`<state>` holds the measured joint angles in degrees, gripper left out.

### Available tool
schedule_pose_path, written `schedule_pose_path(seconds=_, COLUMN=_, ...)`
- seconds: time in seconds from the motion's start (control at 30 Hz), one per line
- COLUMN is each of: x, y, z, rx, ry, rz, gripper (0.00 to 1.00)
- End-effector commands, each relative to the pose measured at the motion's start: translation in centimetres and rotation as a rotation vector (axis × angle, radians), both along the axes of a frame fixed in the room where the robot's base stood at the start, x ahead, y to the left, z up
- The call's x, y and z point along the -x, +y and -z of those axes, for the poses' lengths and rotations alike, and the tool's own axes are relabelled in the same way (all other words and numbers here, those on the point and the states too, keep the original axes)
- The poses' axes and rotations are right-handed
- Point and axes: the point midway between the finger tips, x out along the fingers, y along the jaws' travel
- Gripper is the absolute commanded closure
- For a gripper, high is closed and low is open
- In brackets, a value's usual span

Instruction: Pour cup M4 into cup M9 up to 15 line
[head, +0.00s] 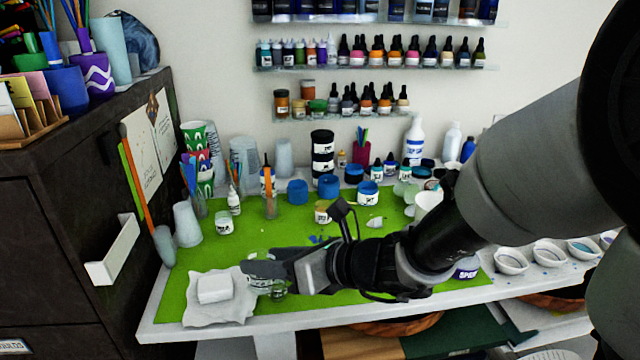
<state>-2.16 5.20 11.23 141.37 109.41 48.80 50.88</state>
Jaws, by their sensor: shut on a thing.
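My gripper (262,268) is over the front left part of the green mat, its fingers pointing left. It is shut on a clear cup (260,284), mostly hidden behind the fingers. Another small clear cup (278,293) shows just below and to the right of the fingers, close to the held one. I cannot read M4 or M9 on either cup, nor see the fill level or measuring lines. I cannot tell whether the held cup is tilted or touches the other.
A white block on crumpled paper (214,290) lies just left of my gripper. Jars, blue tubs (329,187) and stick holders stand behind on the green mat (190,265). White bowls (511,261) line the right. A dark cabinet (75,200) bounds the left.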

Motion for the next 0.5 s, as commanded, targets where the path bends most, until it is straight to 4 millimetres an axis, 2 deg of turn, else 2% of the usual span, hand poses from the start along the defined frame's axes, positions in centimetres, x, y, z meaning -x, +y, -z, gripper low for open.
schedule_pose_path(seconds=0.03, x=-0.2, y=-0.1, z=-0.8, rx=-0.009, ry=0.028, rz=0.001, gripper=0.78)
schedule_pose_path(seconds=0.5, x=-1.4, y=-0.5, z=-0.7, rx=-0.095, ry=0.324, rz=0.001, gripper=0.78)
